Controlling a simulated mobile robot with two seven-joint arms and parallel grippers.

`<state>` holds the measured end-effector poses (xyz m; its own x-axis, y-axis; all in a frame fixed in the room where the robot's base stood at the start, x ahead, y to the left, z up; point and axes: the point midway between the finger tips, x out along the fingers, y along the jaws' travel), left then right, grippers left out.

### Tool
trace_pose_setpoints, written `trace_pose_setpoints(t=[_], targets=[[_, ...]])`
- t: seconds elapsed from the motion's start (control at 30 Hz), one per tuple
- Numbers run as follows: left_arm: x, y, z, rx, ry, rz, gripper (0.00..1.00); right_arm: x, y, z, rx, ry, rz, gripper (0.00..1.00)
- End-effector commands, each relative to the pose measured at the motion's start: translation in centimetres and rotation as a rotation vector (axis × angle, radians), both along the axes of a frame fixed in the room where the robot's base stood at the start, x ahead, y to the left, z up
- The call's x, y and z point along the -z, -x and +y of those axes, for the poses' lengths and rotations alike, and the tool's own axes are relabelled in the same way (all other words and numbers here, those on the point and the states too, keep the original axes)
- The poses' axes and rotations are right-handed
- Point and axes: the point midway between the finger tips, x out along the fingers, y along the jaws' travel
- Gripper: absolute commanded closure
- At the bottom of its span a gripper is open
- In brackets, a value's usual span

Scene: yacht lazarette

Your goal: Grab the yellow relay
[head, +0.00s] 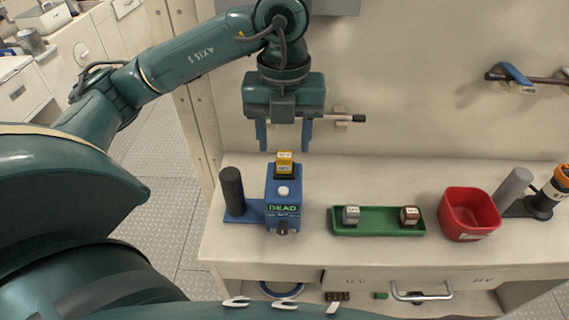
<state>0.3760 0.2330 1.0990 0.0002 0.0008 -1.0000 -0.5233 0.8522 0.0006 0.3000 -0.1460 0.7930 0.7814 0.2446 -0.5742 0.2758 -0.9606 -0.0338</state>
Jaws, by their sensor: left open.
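The yellow relay (285,168) sits upright on top of the blue box (282,200) marked "DEAD", towards its back end. It has a pale label. My left gripper (284,143) is open and empty, pointing down. Its two fingers are spread left and right, and in the picture their tips show just above the relay, apart from it. How much height or depth lies between them I cannot tell. My right gripper is not in view.
A green tray (380,232) holds a grey relay (351,214) and a brown relay (409,215). A red bin (467,222) stands to its right. A black cylinder (232,188) stands left of the blue box. The counter behind the tray is clear.

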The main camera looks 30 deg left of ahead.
Motion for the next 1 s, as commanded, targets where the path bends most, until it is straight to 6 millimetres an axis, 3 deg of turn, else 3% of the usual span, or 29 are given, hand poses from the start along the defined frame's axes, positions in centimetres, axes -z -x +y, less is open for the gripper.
trace_pose_setpoints(t=[0.43, 0.73, 1.0], targets=[[4.7, 0.3, -0.2, 0.000, 0.000, 0.004, 0.49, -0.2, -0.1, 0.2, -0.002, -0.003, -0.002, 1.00], [5.3, 0.3, -0.2, 0.001, 0.001, -0.001, 0.49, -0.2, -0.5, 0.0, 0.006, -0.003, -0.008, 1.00], [5.3, 0.3, -0.2, 0.001, 0.001, -0.001, 0.70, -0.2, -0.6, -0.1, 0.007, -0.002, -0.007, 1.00]])
